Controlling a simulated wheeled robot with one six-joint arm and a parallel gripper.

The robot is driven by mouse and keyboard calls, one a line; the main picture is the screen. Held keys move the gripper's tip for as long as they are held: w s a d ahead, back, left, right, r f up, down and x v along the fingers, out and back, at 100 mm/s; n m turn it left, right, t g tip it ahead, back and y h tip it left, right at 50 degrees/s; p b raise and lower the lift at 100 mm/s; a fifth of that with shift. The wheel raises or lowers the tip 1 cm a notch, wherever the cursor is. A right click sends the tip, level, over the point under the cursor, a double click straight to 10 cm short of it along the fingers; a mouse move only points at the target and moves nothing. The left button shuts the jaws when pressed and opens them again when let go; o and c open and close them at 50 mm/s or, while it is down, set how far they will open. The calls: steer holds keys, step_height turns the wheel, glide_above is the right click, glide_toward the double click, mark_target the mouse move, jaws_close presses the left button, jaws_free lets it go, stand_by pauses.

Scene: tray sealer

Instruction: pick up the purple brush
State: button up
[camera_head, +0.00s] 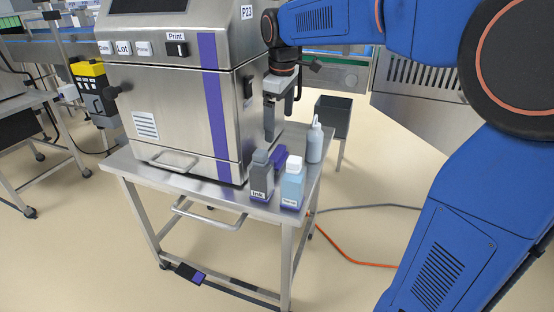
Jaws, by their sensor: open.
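A purple object (280,156), which looks like the brush, lies on the steel table (212,206) behind the bottles; its lower part is hidden by them. My gripper (279,124) points down just above it, beside the right side of the steel printer cabinet (175,95). Its jaws are apart with nothing seen between them. I cannot tell the exact gap between the fingertips and the brush.
A dark ink bottle (261,178), a light blue bottle (292,186) and a grey squeeze bottle (314,145) stand close around the brush. A dark bin (333,117) stands behind the table. An orange cable (350,256) lies on the floor at right.

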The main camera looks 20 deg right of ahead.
mark_target(277, 152)
steer(key=f, duration=0.4)
steer(key=w+f, duration=0.1)
steer(key=f, duration=0.3)
steer(key=w+f, duration=0.1)
steer(key=f, duration=0.3)
steer(key=shift+w+f, duration=0.1)
steer(key=shift+f, duration=0.15)
steer(key=shift+c, duration=0.6)
steer(key=c, duration=0.9)
